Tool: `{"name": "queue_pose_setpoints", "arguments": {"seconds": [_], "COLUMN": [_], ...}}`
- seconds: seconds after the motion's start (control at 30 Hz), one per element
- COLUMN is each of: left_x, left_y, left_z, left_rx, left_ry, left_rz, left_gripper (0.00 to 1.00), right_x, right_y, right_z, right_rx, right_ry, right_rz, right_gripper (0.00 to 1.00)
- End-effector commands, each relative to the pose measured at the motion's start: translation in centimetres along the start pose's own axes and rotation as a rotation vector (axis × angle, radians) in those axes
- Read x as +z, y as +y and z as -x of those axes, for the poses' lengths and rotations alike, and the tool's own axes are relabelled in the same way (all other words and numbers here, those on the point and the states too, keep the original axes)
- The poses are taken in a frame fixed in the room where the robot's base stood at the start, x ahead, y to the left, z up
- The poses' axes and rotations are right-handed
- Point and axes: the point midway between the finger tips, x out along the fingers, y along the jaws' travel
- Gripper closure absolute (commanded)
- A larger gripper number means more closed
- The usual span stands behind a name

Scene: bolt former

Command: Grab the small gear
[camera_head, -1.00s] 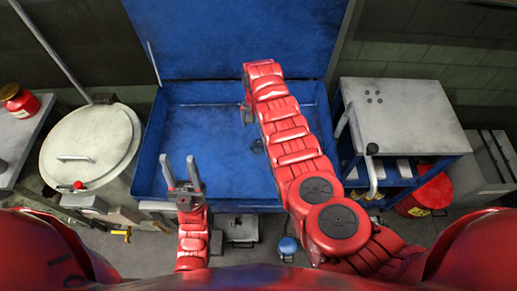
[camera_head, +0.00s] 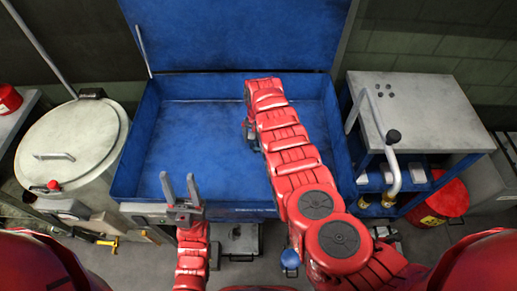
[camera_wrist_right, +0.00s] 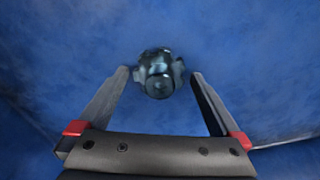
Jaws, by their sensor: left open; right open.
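The small gear (camera_wrist_right: 158,75), dark metallic with stubby teeth and a round hub, lies on the blue tray floor in the right wrist view. My right gripper (camera_wrist_right: 160,78) is open, with its fingertips on either side of the gear in the picture and nothing held. Whether the fingers are level with the gear or above it I cannot tell. In the head view the right gripper (camera_head: 250,134) is mostly hidden under my red arm, and the gear is hidden. My left gripper (camera_head: 179,182) is open and empty, fingers pointing up, near the tray's front left.
The blue tray (camera_head: 150,105) has raised walls and a tall back panel (camera_head: 240,35). A round lidded drum (camera_head: 75,145) stands on the left. A grey-topped cart (camera_head: 425,110) with a bent handle (camera_head: 392,165) stands on the right. The tray's left part is clear.

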Motion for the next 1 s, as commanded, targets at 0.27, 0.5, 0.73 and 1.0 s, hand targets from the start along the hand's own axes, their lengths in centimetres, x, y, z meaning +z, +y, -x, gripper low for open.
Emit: {"name": "queue_pose_setpoints", "arguments": {"seconds": [0.27,0.5,0.73,1.0], "left_x": [-0.01,-0.01,-0.01,-0.01], "left_y": [0.0,0.0,0.0,0.0], "left_z": [-0.03,-0.02,-0.02,-0.03], "left_rx": [0.0,0.0,0.0,0.0], "left_ry": [0.0,0.001,0.001,0.0], "left_rz": [0.0,0.0,0.0,0.0], "left_gripper": [0.5,0.5,0.5,0.5], "right_x": [-0.05,-0.05,-0.05,-0.06], "right_y": [-0.01,0.0,0.0,0.0], "right_z": [0.05,0.04,0.02,0.04], "right_rx": [-0.001,-0.001,0.0,-0.001], "right_ry": [0.001,0.001,0.002,0.002], "right_rz": [0.0,0.0,0.0,0.0], "right_gripper": [0.11,0.54,0.95,1.0]}}
